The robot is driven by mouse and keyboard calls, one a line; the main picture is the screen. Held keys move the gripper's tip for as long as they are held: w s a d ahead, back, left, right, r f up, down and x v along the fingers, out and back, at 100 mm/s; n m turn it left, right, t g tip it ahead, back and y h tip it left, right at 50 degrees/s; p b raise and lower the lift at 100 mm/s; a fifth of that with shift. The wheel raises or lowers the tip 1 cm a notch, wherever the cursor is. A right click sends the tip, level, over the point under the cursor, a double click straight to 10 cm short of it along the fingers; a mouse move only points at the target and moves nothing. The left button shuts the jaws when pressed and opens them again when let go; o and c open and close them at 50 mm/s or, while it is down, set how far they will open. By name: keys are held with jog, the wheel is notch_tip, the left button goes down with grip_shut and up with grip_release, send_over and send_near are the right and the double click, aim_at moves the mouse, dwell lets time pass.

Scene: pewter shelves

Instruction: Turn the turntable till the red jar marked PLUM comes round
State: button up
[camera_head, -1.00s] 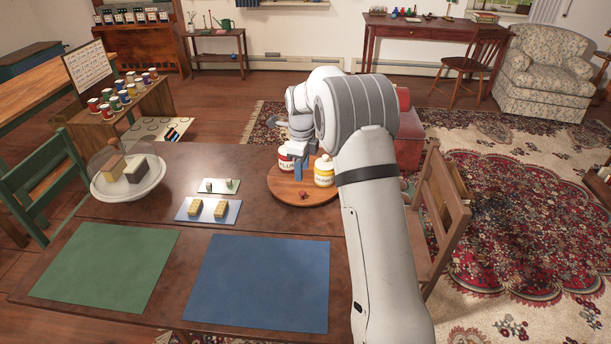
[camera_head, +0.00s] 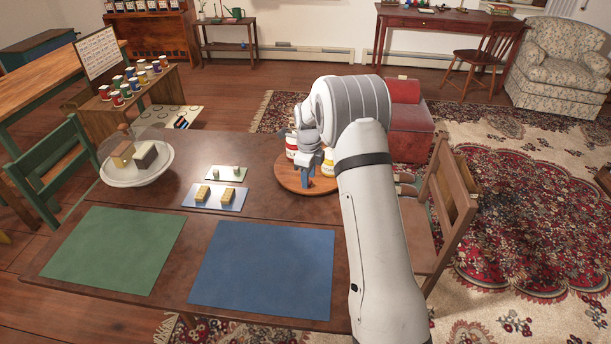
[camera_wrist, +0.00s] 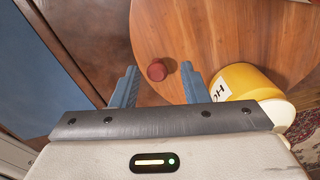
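The round wooden turntable (camera_head: 285,179) sits at the right end of the dark table, and its top fills much of the wrist view (camera_wrist: 205,35). A small dark red knob (camera_wrist: 157,71) stands on it. The red jar (camera_head: 291,142) is at its back left, partly hidden behind my wrist. A yellow jar (camera_head: 328,158) stands at its right, partly covered by my arm; in the wrist view it (camera_wrist: 248,80) lies just right of my right finger. My gripper (camera_wrist: 159,72) is open above the turntable, with the knob between its fingertips and gaps on both sides.
A glass-domed stand (camera_head: 148,178) with two blocks is at the table's left. Two small trays with pieces, a green mat (camera_head: 115,250) and a blue mat (camera_head: 262,268) lie left and front of the turntable. A wooden chair (camera_head: 440,205) stands close at the right.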

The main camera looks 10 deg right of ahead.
jog(key=shift+r, duration=0.15)
grip_shut()
